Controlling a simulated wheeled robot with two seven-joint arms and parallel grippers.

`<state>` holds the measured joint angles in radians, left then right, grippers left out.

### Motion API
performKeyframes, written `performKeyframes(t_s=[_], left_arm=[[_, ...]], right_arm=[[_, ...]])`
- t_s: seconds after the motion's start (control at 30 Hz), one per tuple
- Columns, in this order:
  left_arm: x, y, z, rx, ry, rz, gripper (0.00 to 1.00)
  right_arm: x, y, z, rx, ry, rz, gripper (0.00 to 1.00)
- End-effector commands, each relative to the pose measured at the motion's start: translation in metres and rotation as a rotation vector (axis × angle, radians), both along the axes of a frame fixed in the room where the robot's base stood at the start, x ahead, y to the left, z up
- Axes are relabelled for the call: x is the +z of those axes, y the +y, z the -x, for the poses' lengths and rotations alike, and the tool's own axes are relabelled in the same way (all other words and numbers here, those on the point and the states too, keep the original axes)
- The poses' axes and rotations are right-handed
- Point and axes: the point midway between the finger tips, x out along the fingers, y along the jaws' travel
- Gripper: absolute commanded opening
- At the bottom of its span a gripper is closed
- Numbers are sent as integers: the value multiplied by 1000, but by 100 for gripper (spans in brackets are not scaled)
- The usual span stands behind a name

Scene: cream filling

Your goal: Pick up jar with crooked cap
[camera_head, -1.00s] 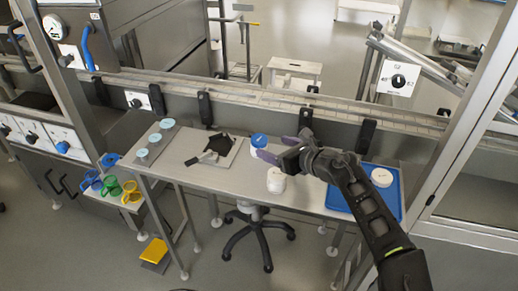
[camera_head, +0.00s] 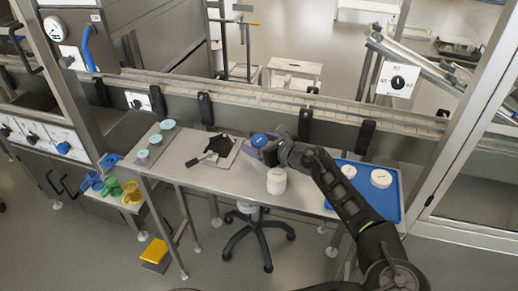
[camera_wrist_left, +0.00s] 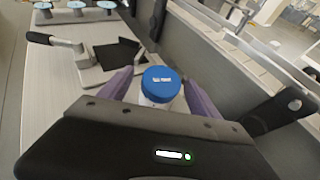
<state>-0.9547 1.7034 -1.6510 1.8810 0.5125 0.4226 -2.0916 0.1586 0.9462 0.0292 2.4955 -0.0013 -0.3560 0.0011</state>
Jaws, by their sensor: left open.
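A jar with a blue cap (camera_head: 259,141) stands near the back edge of the table. Its cap fills the middle of the left wrist view (camera_wrist_left: 160,80), with the white body below it. I cannot clearly tell whether the cap sits crooked. My left gripper (camera_head: 266,150) has its purple fingers open, one on each side of this jar; whether they touch it I cannot tell. In the left wrist view the dark palm hides the jar's lower part. A white jar with a white lid (camera_head: 276,180) stands in front of the gripper. My right gripper is not in view.
A blue tray (camera_head: 394,207) at the right holds white jars (camera_head: 381,178). A plate with a handled tool (camera_head: 208,157) and several pale blue-topped pieces (camera_head: 155,138) lie to the left. A rail (camera_head: 260,97) runs behind the table.

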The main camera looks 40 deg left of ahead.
Motion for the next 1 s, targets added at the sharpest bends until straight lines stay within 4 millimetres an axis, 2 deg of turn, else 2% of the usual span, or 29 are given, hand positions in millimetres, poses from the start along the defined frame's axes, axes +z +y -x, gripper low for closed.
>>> performKeyframes(t_s=[0.1,0.23,0.87,1.0], left_arm=[[-7,17,-5,2,0,0,72],[-12,29,-8,1,0,0,72],[-13,30,-9,0,0,0,72],[-13,30,-9,0,0,0,61]], right_arm=[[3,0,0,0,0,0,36],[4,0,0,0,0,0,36],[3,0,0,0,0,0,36],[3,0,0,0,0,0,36]])
